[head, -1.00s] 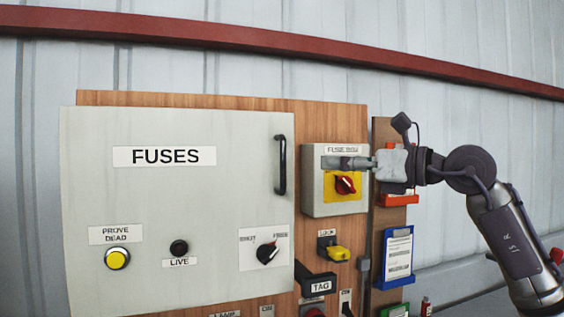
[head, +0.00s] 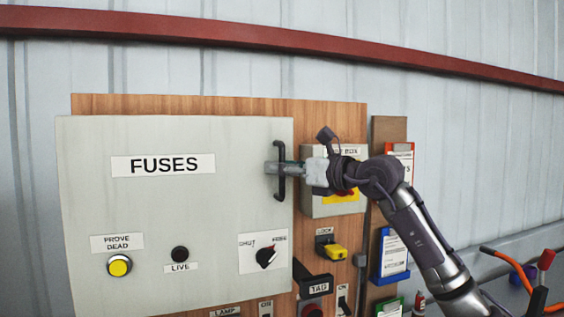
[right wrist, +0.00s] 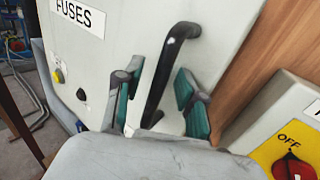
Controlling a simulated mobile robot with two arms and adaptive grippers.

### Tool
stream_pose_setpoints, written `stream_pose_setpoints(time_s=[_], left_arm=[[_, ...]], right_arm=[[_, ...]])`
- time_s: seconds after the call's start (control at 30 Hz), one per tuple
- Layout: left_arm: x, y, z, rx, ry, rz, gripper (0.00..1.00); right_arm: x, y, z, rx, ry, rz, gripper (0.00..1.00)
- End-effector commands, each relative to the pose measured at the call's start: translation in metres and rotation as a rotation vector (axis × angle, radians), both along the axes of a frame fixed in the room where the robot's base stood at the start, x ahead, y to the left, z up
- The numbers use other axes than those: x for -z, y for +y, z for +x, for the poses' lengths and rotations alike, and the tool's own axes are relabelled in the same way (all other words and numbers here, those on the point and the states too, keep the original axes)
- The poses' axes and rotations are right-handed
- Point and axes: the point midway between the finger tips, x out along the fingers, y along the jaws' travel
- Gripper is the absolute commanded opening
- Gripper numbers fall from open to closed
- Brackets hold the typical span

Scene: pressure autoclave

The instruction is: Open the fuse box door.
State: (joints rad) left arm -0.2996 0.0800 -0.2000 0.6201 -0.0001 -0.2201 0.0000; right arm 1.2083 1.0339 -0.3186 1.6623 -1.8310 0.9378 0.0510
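The fuse box door (head: 190,215) is a pale grey panel labelled FUSES and looks closed against the wooden board. Its black bar handle (head: 281,185) runs vertically near the door's right edge. A gap shows between the fingers and the bar. My left gripper is not in view.
A grey box with a yellow plate (head: 343,196) and red switch stands right of the door, behind my right arm. Below are a yellow padlock (head: 335,251) and a black TAG holder (head: 316,285). A red rail (head: 270,38) crosses the wall above.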

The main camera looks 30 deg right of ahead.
Motion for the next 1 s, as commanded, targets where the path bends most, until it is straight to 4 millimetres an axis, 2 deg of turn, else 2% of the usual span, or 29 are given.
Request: stream_pose_setpoints(time_s=[0.27, 0.5, 1.0], left_arm=[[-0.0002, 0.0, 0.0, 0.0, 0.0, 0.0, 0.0], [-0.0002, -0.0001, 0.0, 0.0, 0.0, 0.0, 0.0], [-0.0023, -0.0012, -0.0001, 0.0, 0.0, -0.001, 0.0]], right_arm=[[0.0004, 0.0007, 0.0013, 0.0, 0.0, 0.0, 0.39], [0.0004, 0.0005, 0.0011, 0.0, 0.0, 0.0, 0.0], [-0.0001, 0.0048, 0.0037, 0.002, 0.001, 0.0, 0.0]])
